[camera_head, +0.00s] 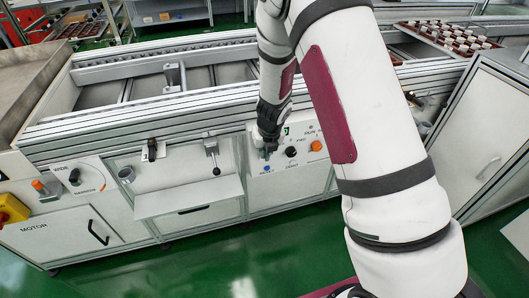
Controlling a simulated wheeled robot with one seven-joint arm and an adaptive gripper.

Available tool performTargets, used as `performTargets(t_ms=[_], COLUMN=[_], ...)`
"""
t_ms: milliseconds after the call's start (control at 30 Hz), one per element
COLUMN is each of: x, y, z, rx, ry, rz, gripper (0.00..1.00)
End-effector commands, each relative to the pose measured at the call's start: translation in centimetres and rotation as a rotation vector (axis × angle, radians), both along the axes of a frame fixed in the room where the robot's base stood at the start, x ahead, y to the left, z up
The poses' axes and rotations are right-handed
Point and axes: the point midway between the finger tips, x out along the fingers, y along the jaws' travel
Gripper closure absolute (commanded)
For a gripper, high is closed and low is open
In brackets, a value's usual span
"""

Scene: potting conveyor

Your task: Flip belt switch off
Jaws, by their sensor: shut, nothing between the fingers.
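A white control panel (280,168) is on the front of the conveyor, right of centre in the head view. It carries a black knob (291,152), an orange button (316,146) and a small blue button (267,169). My gripper (268,153) points down in front of the panel's left part, left of the black knob and just above the blue button. Its fingers look closed and hold nothing. The gripper hides the panel part behind it, and the belt switch cannot be told apart there. Contact with the panel cannot be judged.
A lever clamp (212,150) stands above a white shelf (188,196) left of the gripper. Further left are a wide/narrow knob (74,177), another orange button (38,186) and a yellow box with a red button (10,209). A tray of pots (452,38) sits back right.

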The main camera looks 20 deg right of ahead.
Motion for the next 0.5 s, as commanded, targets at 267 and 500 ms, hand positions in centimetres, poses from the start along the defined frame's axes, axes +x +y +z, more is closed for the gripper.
performTargets(t_ms=[267, 500], x=[0.0, -0.7], y=[0.0, 0.1], z=[0.0, 2.3], rx=[0.000, -0.001], ry=[0.000, -0.002], rz=[0.000, 0.003], gripper=[1.00, 1.00])
